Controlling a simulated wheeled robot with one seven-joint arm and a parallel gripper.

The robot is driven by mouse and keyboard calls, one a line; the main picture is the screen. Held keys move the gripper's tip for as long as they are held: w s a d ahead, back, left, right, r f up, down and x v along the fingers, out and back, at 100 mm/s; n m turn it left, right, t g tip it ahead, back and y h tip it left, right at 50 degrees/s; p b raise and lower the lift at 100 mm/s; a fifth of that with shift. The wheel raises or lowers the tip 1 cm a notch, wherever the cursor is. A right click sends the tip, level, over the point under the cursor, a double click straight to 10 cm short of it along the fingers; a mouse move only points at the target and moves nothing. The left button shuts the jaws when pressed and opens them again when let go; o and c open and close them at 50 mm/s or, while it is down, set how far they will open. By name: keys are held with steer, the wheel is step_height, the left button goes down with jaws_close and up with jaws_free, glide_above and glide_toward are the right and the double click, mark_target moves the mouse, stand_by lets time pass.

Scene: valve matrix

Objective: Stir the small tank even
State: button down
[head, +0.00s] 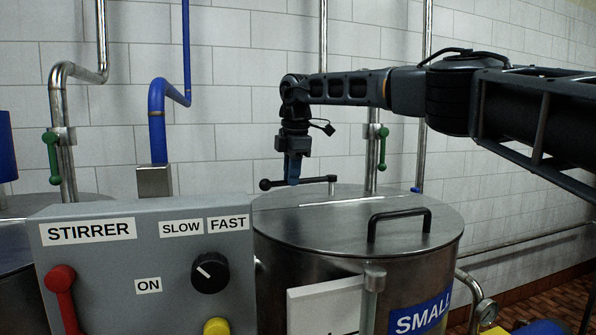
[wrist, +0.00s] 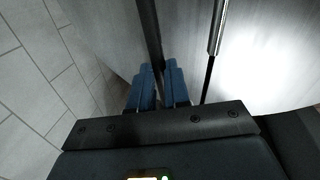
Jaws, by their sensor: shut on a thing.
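The small tank (head: 390,262) is a steel cylinder with a blue label cut off after "SMALL". A black handle (head: 400,214) stands on its lid. A dark lever (head: 316,181) with a ball knob lies across the back of the lid. My gripper (head: 292,178) points down over this lever. In the wrist view, my blue fingers (wrist: 159,80) are shut on a dark bar (wrist: 149,35), which appears to be the same lever. The tank's inside is hidden.
A grey stirrer panel (head: 120,265) stands in front, with a red lever (head: 62,298), a black dial (head: 210,272) with its mark toward SLOW, and a yellow knob (head: 216,327). Pipes with green valve handles (head: 383,148) run up the tiled wall. My arm spans the right side.

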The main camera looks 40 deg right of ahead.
steer(key=shift+w+d+m+p, duration=0.4)
steer(key=shift+w+m, duration=0.3)
steer(key=shift+m, duration=0.1)
steer(key=shift+r, duration=0.1)
steer(key=c, duration=1.1)
jaws_free()
steer(key=shift+w, duration=0.1)
steer(key=shift+s+a+r+b, duration=0.1)
steer(key=shift+s+r+b, duration=0.15)
steer(key=shift+r, duration=1)
steer(key=shift+s+a+r+b, duration=0.1)
steer(key=shift+s+a+r, duration=0.1)
steer(key=shift+r, duration=1.05)
steer(key=shift+s+a+r+b, duration=0.1)
steer(key=shift+s+r+b, duration=0.15)
steer(key=shift+r, duration=1)
